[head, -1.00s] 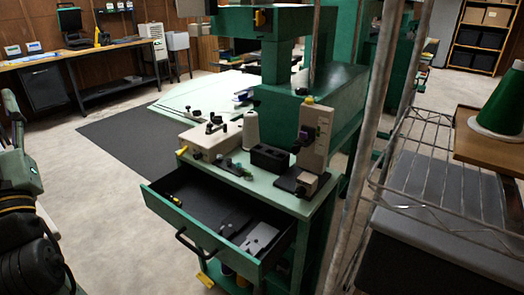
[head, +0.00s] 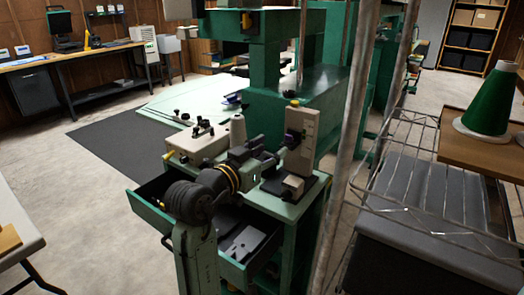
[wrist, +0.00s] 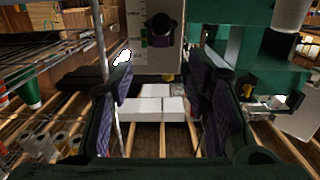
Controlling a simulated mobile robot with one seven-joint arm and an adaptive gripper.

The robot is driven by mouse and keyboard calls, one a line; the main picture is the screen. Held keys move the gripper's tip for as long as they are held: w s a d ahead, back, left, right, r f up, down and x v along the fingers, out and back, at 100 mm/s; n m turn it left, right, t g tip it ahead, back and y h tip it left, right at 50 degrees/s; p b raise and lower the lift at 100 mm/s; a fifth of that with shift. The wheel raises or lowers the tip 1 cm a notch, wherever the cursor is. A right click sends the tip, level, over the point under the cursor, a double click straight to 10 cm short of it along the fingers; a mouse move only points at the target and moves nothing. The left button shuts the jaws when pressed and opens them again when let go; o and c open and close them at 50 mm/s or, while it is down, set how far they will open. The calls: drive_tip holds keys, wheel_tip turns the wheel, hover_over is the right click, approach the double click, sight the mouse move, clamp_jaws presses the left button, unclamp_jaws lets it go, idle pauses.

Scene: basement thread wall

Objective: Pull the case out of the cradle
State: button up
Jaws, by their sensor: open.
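A beige upright unit (head: 301,135) with a round dark knob-like part on its face stands on a black base on the green cabinet top. In the wrist view the beige face (wrist: 140,50) and the dark round part (wrist: 162,27) show at top centre, beyond my fingertips. I cannot tell for sure which part is the case and which the cradle; the round part may be the case. My gripper (wrist: 160,88) is open, with nothing seen between its two fingers. In the head view my gripper (head: 272,160) is just left of the unit; contact cannot be told.
The cabinet's open drawer (head: 150,210) lies below my arm, with grey flat pieces inside. A beige machine (head: 198,143) and a thread cone (head: 238,130) stand close to my arm. A metal post (head: 345,130) and wire shelf (head: 420,235) stand to the right.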

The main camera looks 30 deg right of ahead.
sight(288, 136)
drive_tip(key=p+x, duration=0.2)
drive_tip(key=x, duration=0.7)
drive_tip(key=shift+w+d, duration=0.1)
drive_tip(key=shift+c, duration=0.6)
drive_tip(key=c, duration=0.9)
drive_tip(key=o, duration=0.9)
drive_tip(key=shift+o, duration=0.6)
